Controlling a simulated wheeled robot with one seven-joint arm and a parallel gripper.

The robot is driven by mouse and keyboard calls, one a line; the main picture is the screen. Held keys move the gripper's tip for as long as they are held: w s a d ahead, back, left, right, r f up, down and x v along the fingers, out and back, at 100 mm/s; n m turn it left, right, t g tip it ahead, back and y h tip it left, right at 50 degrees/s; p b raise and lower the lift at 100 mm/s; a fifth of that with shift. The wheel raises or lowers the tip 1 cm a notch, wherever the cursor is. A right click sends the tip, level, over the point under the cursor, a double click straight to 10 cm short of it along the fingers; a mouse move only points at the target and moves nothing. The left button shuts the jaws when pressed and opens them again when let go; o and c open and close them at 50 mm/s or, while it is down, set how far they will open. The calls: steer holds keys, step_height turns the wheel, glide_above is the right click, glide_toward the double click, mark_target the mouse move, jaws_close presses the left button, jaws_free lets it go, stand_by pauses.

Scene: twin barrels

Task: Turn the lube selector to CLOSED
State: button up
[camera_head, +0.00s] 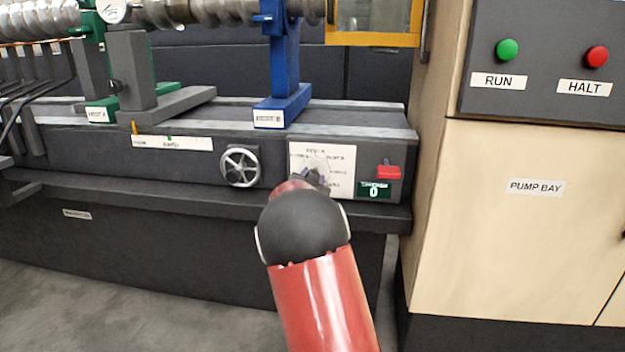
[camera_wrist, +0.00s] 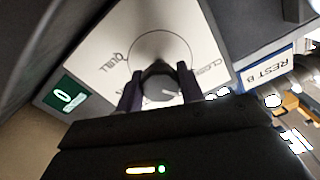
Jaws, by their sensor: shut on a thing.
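The selector is a dark round knob (camera_wrist: 158,78) on a white label plate (camera_head: 338,160), which is on the front of the grey machine bed. In the wrist view the plate reads QUILL at left and a word beginning CLOSE at right, partly hidden by a finger. My gripper (camera_wrist: 160,88) is shut on the knob, one dark finger on each side. A pale mark shows on the knob's near right side; I cannot tell which label it points to. In the head view my gripper (camera_head: 316,180) reaches the plate, and my arm hides its lower part.
A handwheel (camera_head: 240,167) is left of the plate. A red switch (camera_head: 389,172) and a green display (camera_head: 374,190) showing 0 are at right. A blue rest (camera_head: 284,60) stands above. The beige PUMP BAY cabinet (camera_head: 500,240) closes off the right side.

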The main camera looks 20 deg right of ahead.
steer(key=shift+n, duration=1.1)
steer(key=shift+f, duration=0.1)
steer(key=o, duration=1)
steer(key=v, duration=0.8)
steer(key=shift+b, duration=0.3)
steer(key=shift+w, duration=0.1)
